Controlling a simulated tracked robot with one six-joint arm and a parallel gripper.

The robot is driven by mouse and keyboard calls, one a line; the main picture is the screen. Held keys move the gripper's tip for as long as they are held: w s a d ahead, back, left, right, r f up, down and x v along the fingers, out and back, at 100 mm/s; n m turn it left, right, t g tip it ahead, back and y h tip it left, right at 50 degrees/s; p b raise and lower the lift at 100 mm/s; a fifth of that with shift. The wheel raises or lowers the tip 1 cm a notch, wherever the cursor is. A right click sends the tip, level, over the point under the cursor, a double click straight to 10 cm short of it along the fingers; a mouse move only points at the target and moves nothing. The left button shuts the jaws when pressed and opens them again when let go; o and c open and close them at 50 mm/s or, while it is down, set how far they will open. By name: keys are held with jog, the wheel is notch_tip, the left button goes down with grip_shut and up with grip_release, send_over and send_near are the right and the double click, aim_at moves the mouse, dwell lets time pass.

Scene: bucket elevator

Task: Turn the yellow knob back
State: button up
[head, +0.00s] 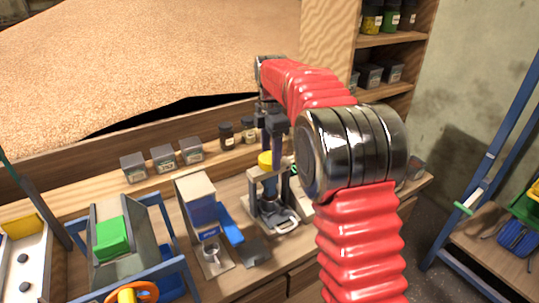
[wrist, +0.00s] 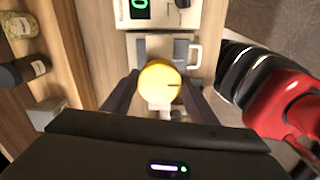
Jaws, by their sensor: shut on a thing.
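The yellow knob (head: 268,160) sits on top of a small grey bench machine (head: 265,211) with a blue part and a white handle at its front. In the wrist view the yellow knob (wrist: 160,82) shows from above as a round disc with a dark mark on its right side. My gripper (head: 273,163) points down at the machine. In the wrist view my gripper (wrist: 158,88) has one finger on each side of the knob and is shut on it. The finger contact is partly hidden by the knob.
A blue and white dispenser (head: 203,220) stands left of the machine. A device with a green display (wrist: 140,5) is beyond it in the wrist view. Small grey boxes (head: 163,158) and dark jars (head: 227,136) line the bench back. A grain heap (head: 150,55) lies behind.

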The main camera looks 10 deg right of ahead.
jog(key=shift+s+a+f, duration=0.1)
jog(key=shift+s, duration=0.05)
jog(key=o, duration=1.1)
jog(key=shift+c, duration=0.2)
jog(key=shift+r, duration=0.25)
jog(key=shift+r, duration=0.6)
notch_tip(320, 180, up, 12)
jog(key=shift+r, duration=0.1)
jog(key=shift+m, duration=0.3)
